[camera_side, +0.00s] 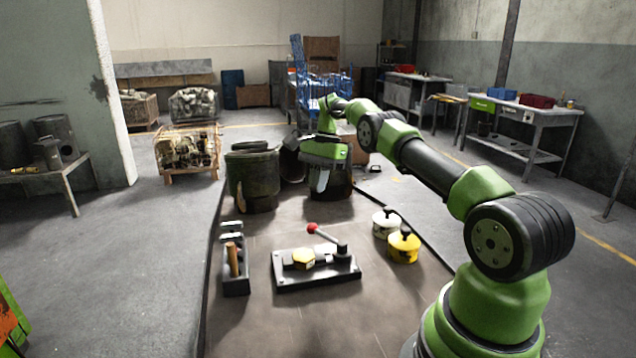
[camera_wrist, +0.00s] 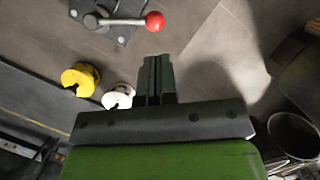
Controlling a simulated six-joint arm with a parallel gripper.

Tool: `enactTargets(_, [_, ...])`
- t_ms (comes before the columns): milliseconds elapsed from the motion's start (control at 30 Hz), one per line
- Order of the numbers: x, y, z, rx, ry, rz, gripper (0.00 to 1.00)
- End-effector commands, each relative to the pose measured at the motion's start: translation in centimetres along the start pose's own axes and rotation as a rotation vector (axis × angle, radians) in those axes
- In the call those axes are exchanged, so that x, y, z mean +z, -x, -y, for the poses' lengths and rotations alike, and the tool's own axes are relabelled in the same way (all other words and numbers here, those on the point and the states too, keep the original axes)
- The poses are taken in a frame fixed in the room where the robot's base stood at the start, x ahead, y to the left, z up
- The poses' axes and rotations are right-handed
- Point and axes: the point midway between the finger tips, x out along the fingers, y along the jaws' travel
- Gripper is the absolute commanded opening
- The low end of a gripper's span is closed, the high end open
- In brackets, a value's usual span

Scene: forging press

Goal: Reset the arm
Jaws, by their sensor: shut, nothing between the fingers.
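My green arm reaches across the work table in the side view. My gripper (camera_side: 321,182) hangs above the far part of the table, near the dark drums, and points down. In the wrist view my gripper's dark fingers (camera_wrist: 156,80) are together with nothing between them.
A white pot (camera_side: 385,223) and a yellow pot (camera_side: 403,246) stand right of the plate. A dark tray (camera_side: 236,280) with a wooden-handled tool is at left. A dark green drum (camera_side: 252,178) stands beside my gripper. The table front is clear.

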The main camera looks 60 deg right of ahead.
Motion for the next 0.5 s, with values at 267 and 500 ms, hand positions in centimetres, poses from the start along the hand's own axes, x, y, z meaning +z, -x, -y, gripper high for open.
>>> enactTargets(267, [0.0,0.1,0.0,0.000,-0.001,0.000,0.00])
enactTargets(500, [2.5,2.8,0.8,-0.020,0.094,-0.034,0.00])
